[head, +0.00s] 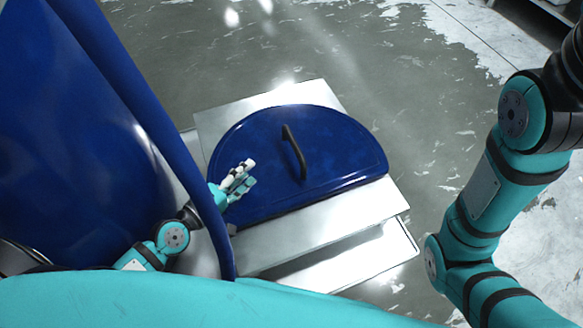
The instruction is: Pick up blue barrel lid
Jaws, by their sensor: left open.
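The blue barrel lid (257,160) is a half-round, glossy dark blue panel with a black bar handle (294,152) near its middle. It lies flat on a metal stand in the head view. My left gripper (245,175) is open at the lid's left edge, left of the handle and apart from it. I cannot tell if its fingers touch the lid. Part of my left arm is hidden behind the rim of a large blue barrel (75,130). My right arm is at the right, but its gripper is out of view.
The metal stand (345,215) has a lower step at its front right. The large blue barrel with its thick rim fills the left side, close to my left arm. The grey worn floor (380,75) behind the stand is clear. Part of some equipment shows at the top right corner.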

